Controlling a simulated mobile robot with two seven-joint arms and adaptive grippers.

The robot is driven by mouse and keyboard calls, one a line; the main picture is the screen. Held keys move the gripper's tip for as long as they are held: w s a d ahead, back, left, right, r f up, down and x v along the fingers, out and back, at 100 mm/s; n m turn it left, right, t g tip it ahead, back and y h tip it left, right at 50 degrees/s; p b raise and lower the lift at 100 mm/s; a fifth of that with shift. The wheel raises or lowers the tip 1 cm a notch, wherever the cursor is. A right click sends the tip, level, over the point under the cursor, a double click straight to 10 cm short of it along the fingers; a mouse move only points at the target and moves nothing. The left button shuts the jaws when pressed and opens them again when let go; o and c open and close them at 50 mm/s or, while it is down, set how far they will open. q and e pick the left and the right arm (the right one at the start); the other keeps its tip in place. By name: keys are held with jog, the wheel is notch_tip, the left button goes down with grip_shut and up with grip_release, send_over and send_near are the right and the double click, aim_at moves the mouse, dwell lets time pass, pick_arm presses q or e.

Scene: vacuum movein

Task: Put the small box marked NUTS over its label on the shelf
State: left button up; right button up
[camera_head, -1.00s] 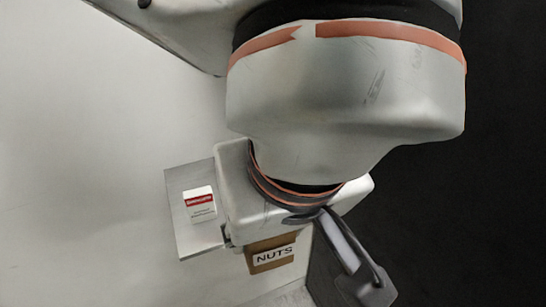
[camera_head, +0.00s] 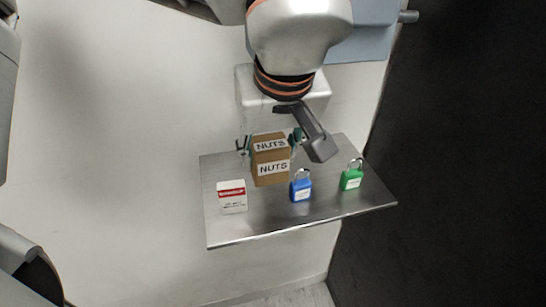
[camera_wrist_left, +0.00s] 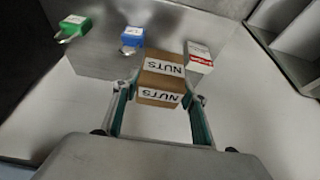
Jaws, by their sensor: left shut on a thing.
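The small brown box marked NUTS (camera_head: 270,180) has white NUTS labels on two faces. My left gripper (camera_head: 270,141) is shut on it, with one finger on each side; the wrist view shows the fingers (camera_wrist_left: 160,100) along the box (camera_wrist_left: 161,80). The box is over the metal shelf (camera_head: 300,222), between a white-and-red box and a blue padlock. I cannot tell whether it touches the shelf. No separate label on the shelf can be made out. My right gripper is not in view.
The white-and-red box (camera_head: 232,198) stands left of the NUTS box. The blue padlock (camera_head: 301,188) and a green padlock (camera_head: 351,176) stand to its right. The shelf's front strip is bare. A white wall is behind, a dark surface at the right.

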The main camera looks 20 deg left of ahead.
pick_arm(q)
jog(key=w+f, duration=0.1)
jog(key=a+f, duration=0.1)
jog(key=w+f, duration=0.1)
jog(key=shift+w+a, duration=0.25)
jog(key=shift+w, duration=0.05)
jog(key=shift+w+a+f, duration=0.1)
jog(key=shift+a+f, duration=0.05)
jog(key=shift+f, duration=1.8)
jog(key=shift+f, duration=0.2)
jog(key=o, duration=1.3)
jog(key=shift+c, duration=0.2)
